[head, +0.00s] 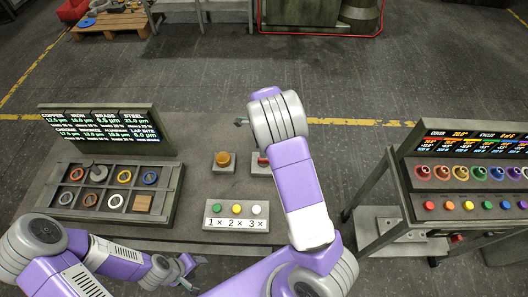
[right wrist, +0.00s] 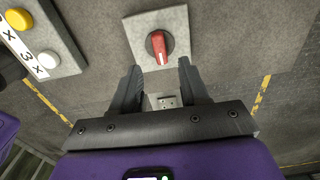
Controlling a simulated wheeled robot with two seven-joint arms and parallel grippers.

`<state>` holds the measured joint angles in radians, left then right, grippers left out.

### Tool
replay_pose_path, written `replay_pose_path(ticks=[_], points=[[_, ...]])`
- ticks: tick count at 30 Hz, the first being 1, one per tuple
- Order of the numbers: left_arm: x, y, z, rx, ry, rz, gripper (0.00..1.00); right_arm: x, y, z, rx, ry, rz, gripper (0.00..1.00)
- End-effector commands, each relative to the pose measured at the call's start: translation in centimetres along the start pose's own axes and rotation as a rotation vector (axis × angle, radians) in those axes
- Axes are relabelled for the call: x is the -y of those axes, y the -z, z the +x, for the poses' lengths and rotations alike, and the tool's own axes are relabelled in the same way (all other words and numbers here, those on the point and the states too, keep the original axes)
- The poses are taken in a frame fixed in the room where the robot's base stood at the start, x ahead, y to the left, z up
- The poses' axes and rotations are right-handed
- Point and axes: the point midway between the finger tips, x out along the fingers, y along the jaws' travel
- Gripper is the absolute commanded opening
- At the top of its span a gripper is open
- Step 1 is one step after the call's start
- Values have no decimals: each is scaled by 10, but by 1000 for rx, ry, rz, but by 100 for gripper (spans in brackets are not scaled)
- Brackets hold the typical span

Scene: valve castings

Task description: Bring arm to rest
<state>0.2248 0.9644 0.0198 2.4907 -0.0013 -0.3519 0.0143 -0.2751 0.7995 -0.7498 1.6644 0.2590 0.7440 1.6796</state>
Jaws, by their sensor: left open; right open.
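My right arm (head: 295,180) reaches up over the middle of the bench in the head view, its gripper mostly hidden by the wrist. In the right wrist view my right gripper (right wrist: 160,65) is open and empty. Its fingers point towards a red knob (right wrist: 158,46) on a pale square plate, with the knob just beyond the fingertips. In the head view that red knob (head: 263,160) is partly hidden by my right arm. My left gripper (head: 195,273) is low in the head view, near the bench's front edge, open with nothing seen between its fingers.
An orange button (head: 222,158) and a box with three coloured buttons (head: 236,219) are left of my right arm. A divided tray (head: 170,195) with rings sits at the left below a display (head: 100,133). A second console (head: 470,180) stands at right, across a floor gap.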

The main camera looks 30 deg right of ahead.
Motion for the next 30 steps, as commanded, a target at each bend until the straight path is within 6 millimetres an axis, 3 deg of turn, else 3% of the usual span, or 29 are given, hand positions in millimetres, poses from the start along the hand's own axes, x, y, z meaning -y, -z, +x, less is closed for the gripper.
replay_pose_path(ticks=[5, 22, 26, 30], points=[[-1, 0, -2, 0, 0, 0, 55, 0, 0, -14, 0, 0, -1, 45], [-1, 0, -4, 0, 0, 0, 55, 0, 0, -16, 0, 0, 0, 45], [-6, -1, -17, 0, 0, 0, 55, 0, 0, -30, 0, 0, 0, 45], [-16, -2, -42, 0, 0, 0, 55, 0, 0, -58, 0, 0, 0, 45]])
